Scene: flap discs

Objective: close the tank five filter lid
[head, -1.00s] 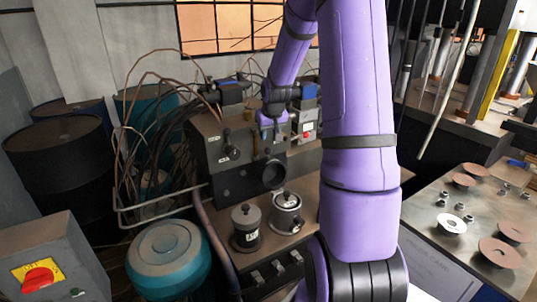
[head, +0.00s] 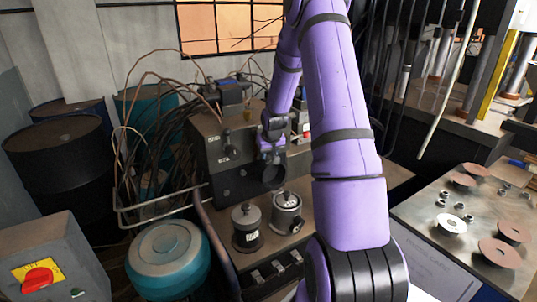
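Two small filter pots stand on the bench in front of a dark machine block. The left pot (head: 246,229) is dark with a pale label and a knobbed top. The right pot (head: 286,213) is grey with a label and a knobbed top. Their label numbers are too small to read. A round black disc or ring (head: 274,174) stands upright against the block's front, behind the pots; I cannot tell if it is a lid. My gripper (head: 270,153) is just above this disc, seen from behind. Its fingers are too small and dark to tell open from shut, or whether they touch.
A steel table (head: 425,212) with several flap discs and nuts is at right. A teal drum (head: 168,260) and a grey box with a red switch (head: 42,277) are at left. Loose cables (head: 150,140) hang left of the machine.

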